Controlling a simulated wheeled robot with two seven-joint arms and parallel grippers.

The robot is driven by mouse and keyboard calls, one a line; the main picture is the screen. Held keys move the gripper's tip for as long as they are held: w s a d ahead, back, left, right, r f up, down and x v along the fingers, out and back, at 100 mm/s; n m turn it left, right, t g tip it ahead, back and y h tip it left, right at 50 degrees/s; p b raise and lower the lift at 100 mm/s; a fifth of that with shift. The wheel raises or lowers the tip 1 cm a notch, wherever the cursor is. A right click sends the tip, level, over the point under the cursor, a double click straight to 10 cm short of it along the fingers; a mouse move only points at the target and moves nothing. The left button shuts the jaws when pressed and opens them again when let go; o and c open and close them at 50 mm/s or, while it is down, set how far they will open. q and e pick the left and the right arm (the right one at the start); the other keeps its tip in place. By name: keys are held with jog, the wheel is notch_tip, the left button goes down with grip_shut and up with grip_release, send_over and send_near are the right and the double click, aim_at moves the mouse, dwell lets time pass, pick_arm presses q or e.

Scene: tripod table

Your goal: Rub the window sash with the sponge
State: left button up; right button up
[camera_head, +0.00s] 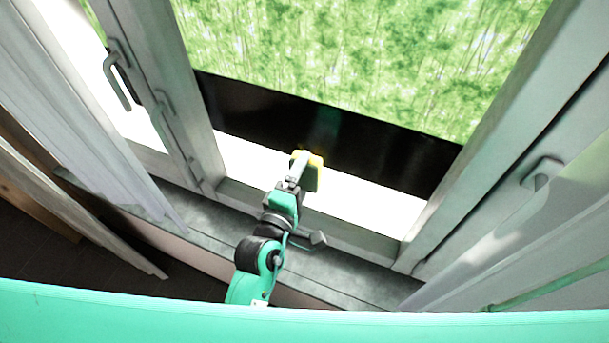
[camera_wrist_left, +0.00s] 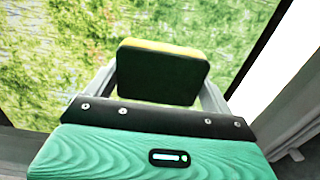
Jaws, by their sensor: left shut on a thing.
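My left gripper (camera_head: 298,168) is shut on the sponge (camera_head: 314,172), which shows a yellow edge at the lower middle of the window in the head view. In the left wrist view the sponge (camera_wrist_left: 162,72) has a dark face and a yellow top edge, held between the two grey fingers of my left gripper (camera_wrist_left: 160,92). The window sash (camera_head: 330,220) is a grey frame around the pane, with its bottom rail below the sponge. Whether the sponge touches the sash or glass, I cannot tell. My right gripper is not in view.
Grey handles (camera_head: 118,82) are on the left frame, and another handle (camera_head: 541,172) is on the right. A grey sill (camera_head: 345,275) runs below the window. Pale curtains (camera_head: 85,110) hang on the left. Greenery shows outside beyond a dark band.

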aim_at(259, 146)
pick_arm(q)
jog(key=shift+w+a+r+n, duration=0.15)
jog(key=shift+w+a+r, duration=0.15)
jog(key=shift+a, duration=0.2)
jog(key=shift+w+a+r+n, duration=0.15)
jog(key=shift+w+a+r, duration=0.05)
jog(key=shift+a+r, duration=0.25)
jog(key=shift+w+a+f, duration=0.1)
jog(key=shift+w+a, duration=0.2)
jog(key=shift+a, duration=0.55)
jog(key=shift+w+a+f, duration=0.1)
jog(key=shift+w+a, duration=0.15)
jog(key=shift+a, duration=0.55)
jog(key=shift+w+a, duration=0.4)
jog(key=shift+a, duration=0.6)
jog(key=shift+w+a, duration=0.35)
jog(key=shift+a, duration=0.65)
jog(key=shift+w+a, duration=0.4)
jog(key=shift+a, duration=0.6)
jog(key=shift+s+a+f, duration=0.1)
jog(key=shift+s+a, duration=0.2)
jog(key=shift+s, duration=0.3)
jog(key=shift+v, duration=2.2)
jog(key=shift+s+d, duration=0.1)
